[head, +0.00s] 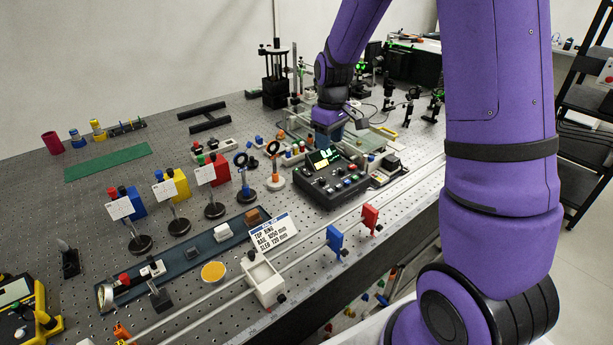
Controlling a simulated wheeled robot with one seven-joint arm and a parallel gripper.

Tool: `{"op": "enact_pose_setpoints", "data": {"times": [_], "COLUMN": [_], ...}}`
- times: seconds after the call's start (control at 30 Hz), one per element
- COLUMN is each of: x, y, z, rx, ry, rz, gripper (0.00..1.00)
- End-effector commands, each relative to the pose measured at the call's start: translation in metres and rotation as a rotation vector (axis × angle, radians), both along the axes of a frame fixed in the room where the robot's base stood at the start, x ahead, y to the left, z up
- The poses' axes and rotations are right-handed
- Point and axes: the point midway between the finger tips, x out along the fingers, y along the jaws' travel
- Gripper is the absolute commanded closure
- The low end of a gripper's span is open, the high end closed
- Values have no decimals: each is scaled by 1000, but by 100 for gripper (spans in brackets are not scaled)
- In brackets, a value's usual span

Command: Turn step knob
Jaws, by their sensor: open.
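A dark control box (332,186) sits right of centre on the perforated bench, with a lit green and yellow screen (322,158) and several coloured buttons and knobs on its sloped face. I cannot tell which of these small controls is the step knob. My gripper (328,133) is at the end of my purple arm, just behind and above the box's screen. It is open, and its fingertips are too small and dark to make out. I see nothing held in it, and it looks apart from the box's front controls.
A smaller dark device (385,168) stands close to the box's right. Ring-shaped optics on posts (273,165) stand to its left. A green mat (108,162) lies at the left.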

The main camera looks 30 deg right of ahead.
Motion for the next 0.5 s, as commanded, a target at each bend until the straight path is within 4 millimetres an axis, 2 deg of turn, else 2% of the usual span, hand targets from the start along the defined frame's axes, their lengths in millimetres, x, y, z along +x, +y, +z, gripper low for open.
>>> {"op": "enact_pose_setpoints", "data": {"times": [0.1, 0.37, 0.5], "x": [8, 11, 10], "y": [-5, -7, -7], "z": [-19, -39, -60], "rx": [-1, -1, -2], "ry": [19, 29, 31], "rz": [16, 25, 25], "gripper": [53, 53, 53]}}
